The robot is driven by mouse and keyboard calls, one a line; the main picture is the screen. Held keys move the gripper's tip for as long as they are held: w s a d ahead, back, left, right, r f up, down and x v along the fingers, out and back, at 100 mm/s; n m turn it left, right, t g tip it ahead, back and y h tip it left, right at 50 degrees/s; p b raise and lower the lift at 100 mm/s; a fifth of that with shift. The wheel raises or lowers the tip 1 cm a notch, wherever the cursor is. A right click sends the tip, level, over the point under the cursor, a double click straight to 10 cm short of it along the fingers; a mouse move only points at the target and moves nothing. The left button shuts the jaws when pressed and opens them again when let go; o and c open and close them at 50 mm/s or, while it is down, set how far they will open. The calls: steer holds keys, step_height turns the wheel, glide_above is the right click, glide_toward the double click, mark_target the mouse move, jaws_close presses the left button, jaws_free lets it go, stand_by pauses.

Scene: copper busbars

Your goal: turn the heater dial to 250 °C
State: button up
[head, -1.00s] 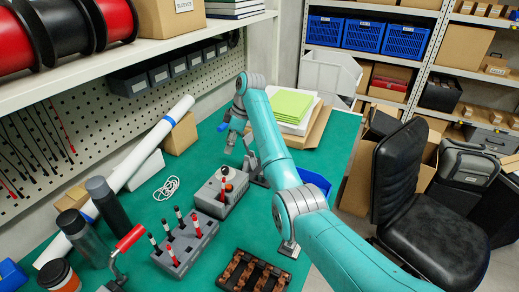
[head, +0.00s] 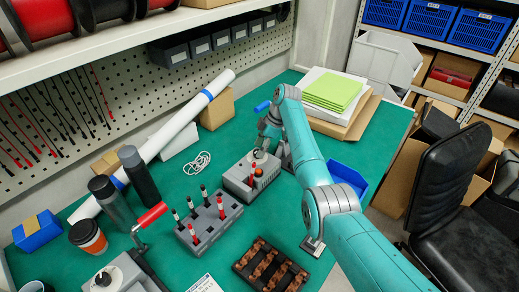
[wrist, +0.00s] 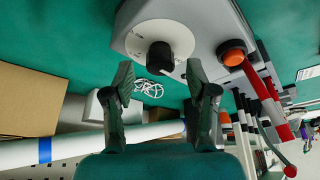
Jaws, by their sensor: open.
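The grey heater box (head: 238,185) stands on the green bench, with an orange button (head: 258,172) on top. In the wrist view its black dial knob (wrist: 161,58) sits on a white disc, near the orange button (wrist: 232,55). My gripper (head: 262,150) is at the far end of the box. In the wrist view my gripper (wrist: 160,78) is open and empty, its fingertips on either side of and just short of the knob. I cannot make out the dial's scale or its setting. The gripper hides most of the dial in the head view.
A grey holder with red and black probes (head: 208,228) and a dark tray with copper parts (head: 270,268) stand nearer. A long white tube (head: 165,135) lies behind the box. Another grey device with a white disc (head: 104,277) is at the lower left. A white cable (head: 197,163) lies loose.

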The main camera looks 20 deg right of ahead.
steer(key=shift+a+f, duration=0.3)
steer(key=shift+f, duration=0.3)
jaws_close()
